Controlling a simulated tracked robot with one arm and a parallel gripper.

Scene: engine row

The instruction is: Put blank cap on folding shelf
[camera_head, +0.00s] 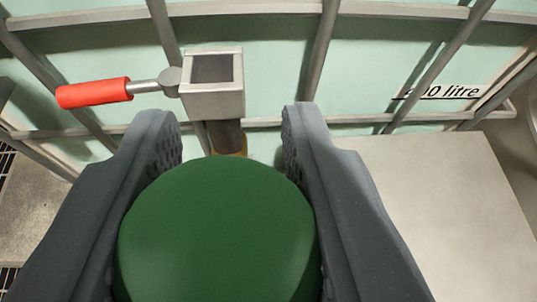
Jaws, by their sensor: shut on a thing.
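My gripper (231,132) is shut on a round green cap (217,232), which I take to be the blank cap. The cap's smooth domed face fills the space between the two dark grey fingers. Its lower edge runs out of view. A flat, pale grey panel (440,205) lies to the right of my gripper, below the tank. It could be the folding shelf, but I cannot tell for sure. The cap is to the left of this panel in the picture, and my right finger covers part of the panel's left side.
A pale green tank (265,65) in a metal bar cage stands ahead, marked with a partly hidden litre label. A square metal valve fitting (213,85) with a red-handled lever (93,93) juts out just beyond my fingertips. Dark grating shows at the left edge.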

